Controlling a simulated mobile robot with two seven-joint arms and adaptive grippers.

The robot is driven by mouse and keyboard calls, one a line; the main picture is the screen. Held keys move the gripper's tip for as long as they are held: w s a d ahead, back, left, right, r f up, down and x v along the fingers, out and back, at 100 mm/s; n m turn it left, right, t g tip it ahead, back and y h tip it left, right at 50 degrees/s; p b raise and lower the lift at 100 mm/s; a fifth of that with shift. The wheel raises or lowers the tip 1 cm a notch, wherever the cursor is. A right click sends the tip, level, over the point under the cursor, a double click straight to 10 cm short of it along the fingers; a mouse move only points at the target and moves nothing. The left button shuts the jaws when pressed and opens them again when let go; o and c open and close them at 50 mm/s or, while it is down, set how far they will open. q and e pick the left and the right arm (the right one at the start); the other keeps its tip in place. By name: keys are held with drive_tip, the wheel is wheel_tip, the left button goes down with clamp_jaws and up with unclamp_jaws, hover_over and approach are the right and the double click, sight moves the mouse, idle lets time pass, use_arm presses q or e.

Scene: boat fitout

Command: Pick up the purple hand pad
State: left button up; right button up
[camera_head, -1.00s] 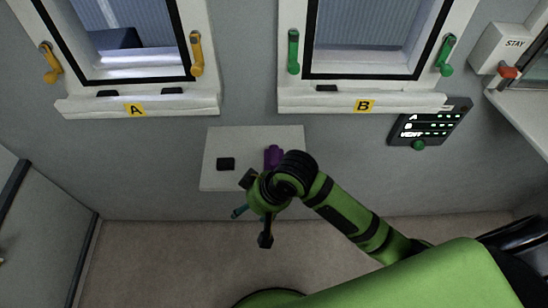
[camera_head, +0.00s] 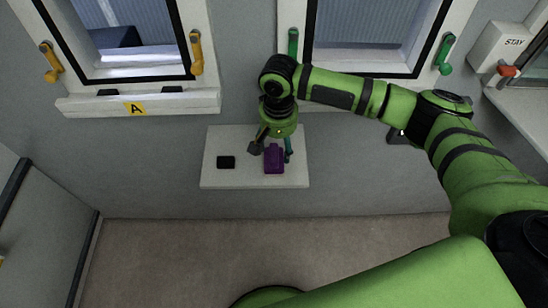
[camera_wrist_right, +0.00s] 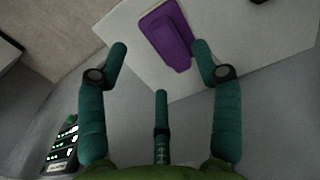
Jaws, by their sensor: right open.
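The purple hand pad (camera_head: 273,158) lies on a small white shelf (camera_head: 240,180) on the wall below the windows. My right gripper (camera_head: 270,150) is above and just behind the pad, with its fingers spread and empty. In the right wrist view the pad (camera_wrist_right: 167,36) lies beyond the fingertips, close to the right-hand one, and my open gripper (camera_wrist_right: 160,62) shows three teal fingers. I cannot tell whether a finger touches the pad. My left gripper does not show.
A small black block (camera_head: 226,162) lies on the shelf left of the pad. Window A (camera_head: 125,40) with yellow handles and window B (camera_head: 372,30) with green handles are above. My right arm covers part of window B's sill. Bare shelf lies around the black block.

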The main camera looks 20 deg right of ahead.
sight(277, 156)
wheel_tip(277, 156, down, 6)
drive_tip(key=shift+w+a+p, duration=0.1)
drive_tip(key=shift+a+p, duration=0.05)
drive_tip(key=shift+p, duration=0.7)
drive_tip(key=c, duration=1.3)
